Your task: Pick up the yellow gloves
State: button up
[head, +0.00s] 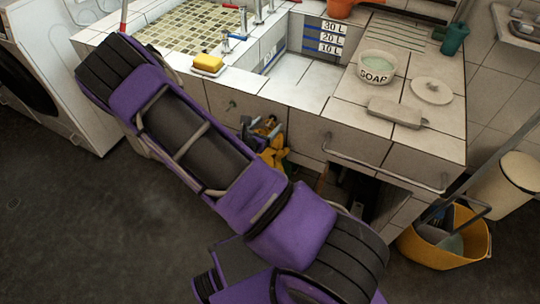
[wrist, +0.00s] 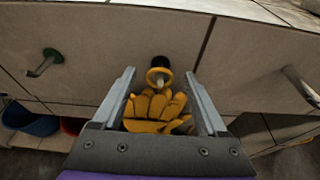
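The yellow gloves (wrist: 157,112) hang from a dark hook or knob on the tiled front below the counter. In the wrist view they sit between the two fingers of my gripper (wrist: 159,74), with gaps visible on both sides near the top. My gripper is open, and its fingertips point toward the tiled front. In the head view the gloves (head: 273,156) show partly behind my arm, close to my gripper (head: 262,127). The lower part of the gloves is hidden by the gripper body in the wrist view.
A metal rail (head: 385,165) runs along the front to the right. A green-tipped hook (wrist: 46,62) sticks out at left. Above are a soap bowl (head: 377,68), a yellow sponge (head: 207,64) and the sink. A yellow bucket (head: 445,250) stands at right. Floor at left is clear.

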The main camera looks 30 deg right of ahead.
grip_shut()
jog(key=shift+r, duration=0.1)
dwell(0.4)
